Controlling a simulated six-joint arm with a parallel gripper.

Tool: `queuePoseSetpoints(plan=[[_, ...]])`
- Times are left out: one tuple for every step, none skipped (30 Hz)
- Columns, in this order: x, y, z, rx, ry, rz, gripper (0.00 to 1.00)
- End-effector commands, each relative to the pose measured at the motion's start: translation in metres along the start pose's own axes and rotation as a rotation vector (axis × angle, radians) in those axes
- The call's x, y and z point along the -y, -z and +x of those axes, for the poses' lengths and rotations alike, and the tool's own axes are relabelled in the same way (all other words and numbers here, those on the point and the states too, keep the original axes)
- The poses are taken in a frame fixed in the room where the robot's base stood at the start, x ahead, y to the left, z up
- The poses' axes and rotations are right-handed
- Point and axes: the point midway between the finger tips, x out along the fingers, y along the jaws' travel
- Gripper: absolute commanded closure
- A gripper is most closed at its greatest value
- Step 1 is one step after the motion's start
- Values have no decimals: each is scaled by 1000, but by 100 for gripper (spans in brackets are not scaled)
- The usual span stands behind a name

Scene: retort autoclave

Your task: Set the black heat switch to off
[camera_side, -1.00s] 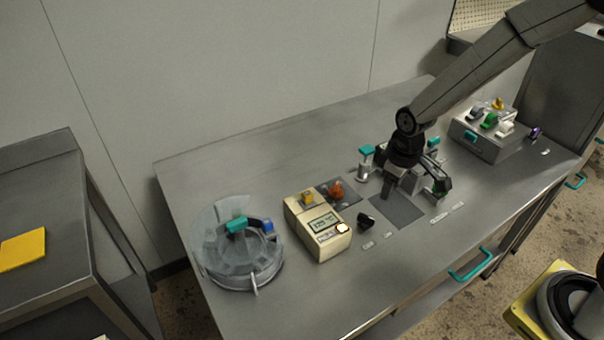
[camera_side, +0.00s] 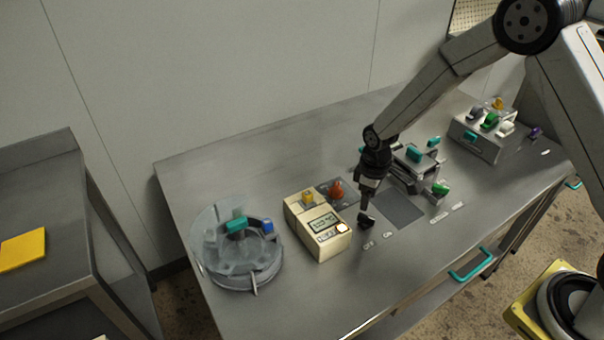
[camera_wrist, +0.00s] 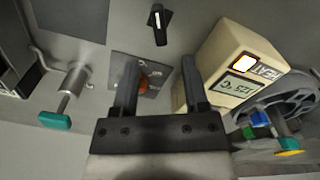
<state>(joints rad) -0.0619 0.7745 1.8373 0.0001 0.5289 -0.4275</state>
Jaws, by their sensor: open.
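The black heat switch (camera_side: 366,220) is a small black knob on the steel bench, right of the cream control box (camera_side: 318,228). In the wrist view the black switch (camera_wrist: 159,24) shows a white pointer line and sits at the top centre, beyond my fingertips. My gripper (camera_side: 365,205) points down just above and behind the switch in the side view and partly overlaps it. Contact cannot be told there. In the wrist view my gripper (camera_wrist: 159,70) is open and empty, its two fingers apart. The HEAT lamp (camera_wrist: 244,63) on the box glows.
An orange knob on a dark plate (camera_side: 345,186) lies behind my gripper. A round glass-walled vessel (camera_side: 240,262) stands left, a clamp fixture with a green handle (camera_side: 440,188) right. A switch box (camera_side: 488,140) is farther right.

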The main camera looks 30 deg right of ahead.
Motion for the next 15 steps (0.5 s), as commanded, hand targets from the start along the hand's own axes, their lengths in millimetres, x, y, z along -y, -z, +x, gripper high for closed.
queuePoseSetpoints(plan=[[0,0,5,2,1,0,43],[0,-1,8,3,1,0,43],[0,-1,12,3,1,0,43],[0,-1,15,2,1,0,43],[0,-1,18,2,1,0,43],[0,-1,23,2,1,0,43],[0,-1,26,3,1,1,43],[0,-1,30,3,2,1,43],[0,-1,34,3,2,1,43],[0,-1,37,2,1,1,43],[0,-1,41,2,1,1,43],[0,-1,45,2,1,1,43],[0,-1,48,2,1,1,43],[0,0,51,2,1,1,43],[0,0,54,1,1,1,43]])
